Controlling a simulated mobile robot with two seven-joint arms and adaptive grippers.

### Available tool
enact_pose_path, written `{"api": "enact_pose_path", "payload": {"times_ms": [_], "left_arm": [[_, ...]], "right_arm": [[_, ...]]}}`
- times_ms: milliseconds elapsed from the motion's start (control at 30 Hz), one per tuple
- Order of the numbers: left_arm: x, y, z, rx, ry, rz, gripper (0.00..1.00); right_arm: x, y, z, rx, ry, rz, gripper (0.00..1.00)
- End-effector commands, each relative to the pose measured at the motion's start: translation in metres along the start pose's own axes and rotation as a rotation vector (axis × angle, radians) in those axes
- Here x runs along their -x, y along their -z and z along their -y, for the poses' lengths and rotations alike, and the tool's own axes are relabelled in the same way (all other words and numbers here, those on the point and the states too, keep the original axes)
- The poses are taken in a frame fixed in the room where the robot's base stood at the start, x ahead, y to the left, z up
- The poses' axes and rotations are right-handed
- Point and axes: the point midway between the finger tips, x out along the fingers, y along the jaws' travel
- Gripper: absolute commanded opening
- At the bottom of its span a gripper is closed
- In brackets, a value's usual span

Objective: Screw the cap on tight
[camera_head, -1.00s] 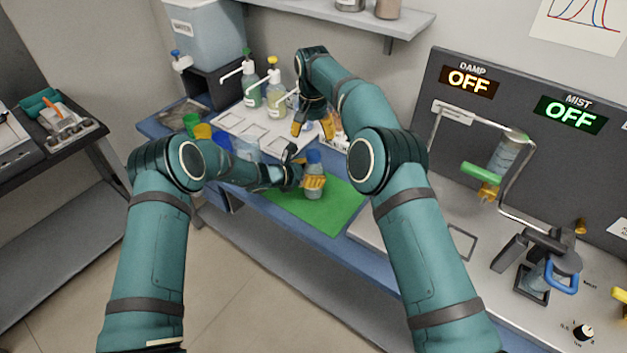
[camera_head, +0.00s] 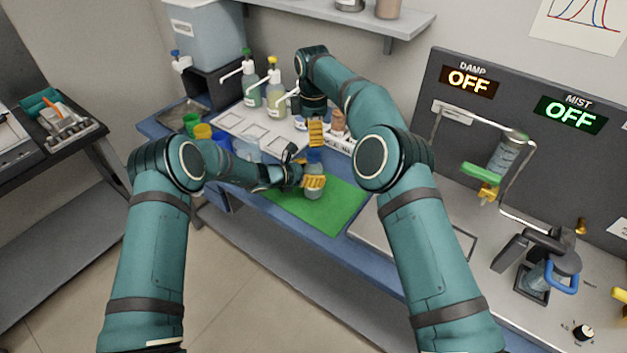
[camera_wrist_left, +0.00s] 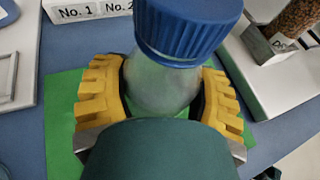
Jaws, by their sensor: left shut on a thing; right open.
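A clear bottle (camera_head: 314,195) stands over the green mat (camera_head: 345,205). Its blue cap (camera_head: 314,156) sits on its neck; whether it is tight cannot be seen. My left gripper (camera_head: 312,182) is shut around the bottle body below the cap. In the left wrist view, the yellow fingers of the left gripper (camera_wrist_left: 163,92) hold both sides of the bottle (camera_wrist_left: 150,88), with the ribbed cap (camera_wrist_left: 188,32) above them. My right gripper (camera_head: 316,134) is open and points down just above the cap; any contact is hard to tell.
Coloured cups (camera_head: 203,131) are at the left. A brown-filled container (camera_head: 338,120) stands close behind the right gripper. The mat's right part is clear.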

Motion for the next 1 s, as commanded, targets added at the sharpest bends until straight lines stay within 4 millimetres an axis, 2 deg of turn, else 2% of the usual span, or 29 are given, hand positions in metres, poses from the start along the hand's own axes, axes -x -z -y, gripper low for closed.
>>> {"api": "enact_pose_path", "payload": {"times_ms": [200,433,633,1000], "left_arm": [[0.0001,-0.0009,-0.0004,-0.001,-0.001,0.001,0.0],[0.0001,-0.001,-0.0004,-0.001,-0.001,0.002,0.0],[0.0001,-0.0011,-0.0004,-0.001,-0.001,0.002,0.0],[0.0001,-0.0011,-0.0003,-0.001,0.0,0.002,0.0]], "right_arm": [[0.0011,-0.0001,-0.0004,0.395,-0.003,-0.001,0.68],[0.0022,-0.0003,-0.0009,0.695,-0.007,0.001,0.68],[0.0025,-0.0006,-0.001,0.794,-0.007,0.002,0.68],[0.0014,-0.0007,-0.001,0.8,-0.007,0.002,0.68]]}}
